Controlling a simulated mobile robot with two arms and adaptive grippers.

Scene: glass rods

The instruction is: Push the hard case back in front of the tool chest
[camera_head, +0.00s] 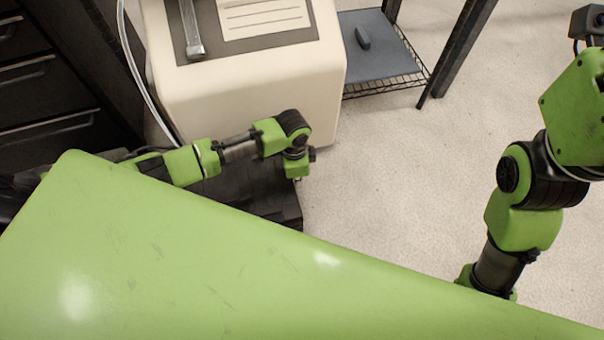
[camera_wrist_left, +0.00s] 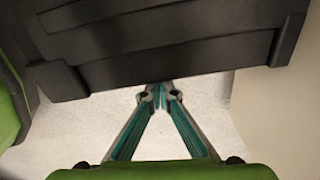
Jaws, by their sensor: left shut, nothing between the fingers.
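The hard case (camera_head: 262,186) is a black, ribbed box on the floor, below my left arm and in front of a cream machine. My green body hides its near part. In the left wrist view the case (camera_wrist_left: 170,42) fills the top with its stepped edge. My left gripper (camera_head: 298,170) is at the right end of the case. Its teal fingers (camera_wrist_left: 160,93) are shut with nothing between them, with the tips close to the case's edge; I cannot tell if they touch. The tool chest (camera_head: 42,85) is dark, with drawers, at the far left. My right gripper is hidden.
The cream machine (camera_head: 245,82) stands just behind the case, with a pale cable (camera_head: 135,75) on its left. A wire-shelved rack (camera_head: 385,85) holds a blue-grey board (camera_head: 385,45). The pale floor (camera_head: 400,180) to the right of the case is clear.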

